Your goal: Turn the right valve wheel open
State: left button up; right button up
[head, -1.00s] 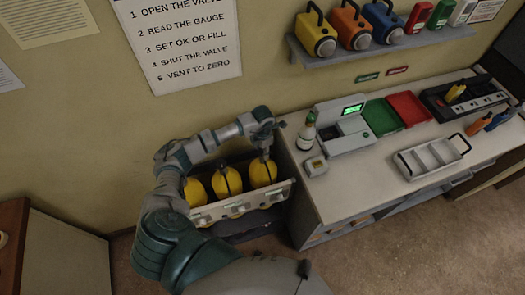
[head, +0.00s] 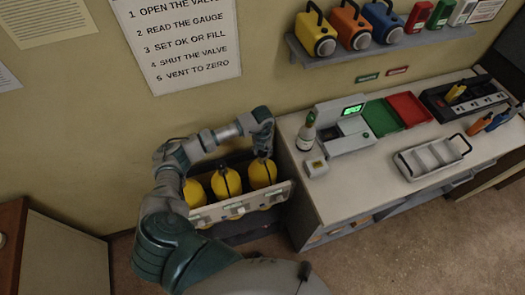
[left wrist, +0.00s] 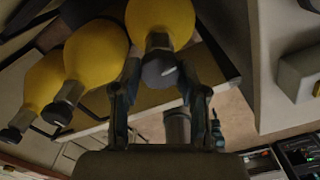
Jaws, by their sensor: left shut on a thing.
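Three yellow cylinders stand side by side in a rack (head: 238,207) below the wall. Each has a dark round valve wheel on its neck in the left wrist view. My left gripper (head: 262,152) reaches down onto the top of the right cylinder (head: 262,174). In the left wrist view, the fingers of my left gripper (left wrist: 160,78) lie on both sides of the right valve wheel (left wrist: 159,70) and are shut on it. The other two wheels, the middle one (left wrist: 57,113) and the left one (left wrist: 10,135), are free. How far the right wheel is turned cannot be told.
A counter (head: 330,200) stands close to the right of the rack, with a bottle (head: 306,133), a scale with a lit display (head: 345,128), green and red trays and a divided tray (head: 432,158). A shelf with several coloured canisters hangs above. Floor in front is clear.

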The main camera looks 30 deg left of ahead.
pick_arm(q)
jog(key=shift+w+a+r+n, duration=0.1)
jog(key=shift+w+r+n, duration=0.1)
jog(key=shift+n, duration=0.4)
jog(key=o, duration=1.1)
jog(key=shift+o, duration=0.2)
jog(key=shift+f, duration=0.15)
notch_tip(320, 180, up, 12)
jog(key=shift+a+f, duration=0.1)
